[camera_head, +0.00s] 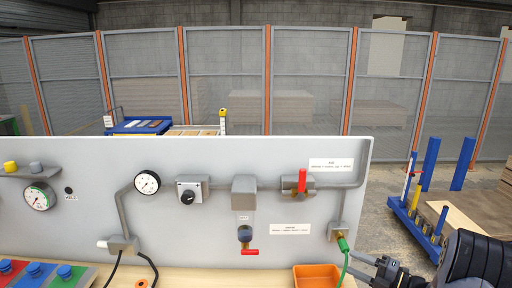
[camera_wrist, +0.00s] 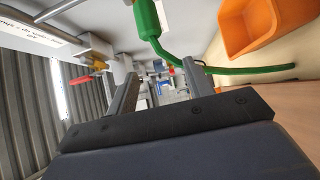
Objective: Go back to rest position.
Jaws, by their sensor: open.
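My gripper (camera_head: 362,267) is at the lower right in the head view, beside the right end of the grey board (camera_head: 290,226). Its two fingers are apart with nothing between them; the wrist view shows the same open gripper (camera_wrist: 160,74). A green plug with a green hose (camera_head: 343,244) sits at the fitting on the board's lower right, just left of and above the fingers. The green plug (camera_wrist: 147,18) and its hose also show at the top of the wrist view. I cannot tell whether a finger touches the hose.
An orange bin (camera_head: 316,276) stands on the bench below the board; the wrist view shows it at upper right (camera_wrist: 255,24). A red-handled valve (camera_head: 301,181), a red-levered tap (camera_head: 249,252) and gauges project from the board. A blue rack (camera_head: 413,226) stands on the right.

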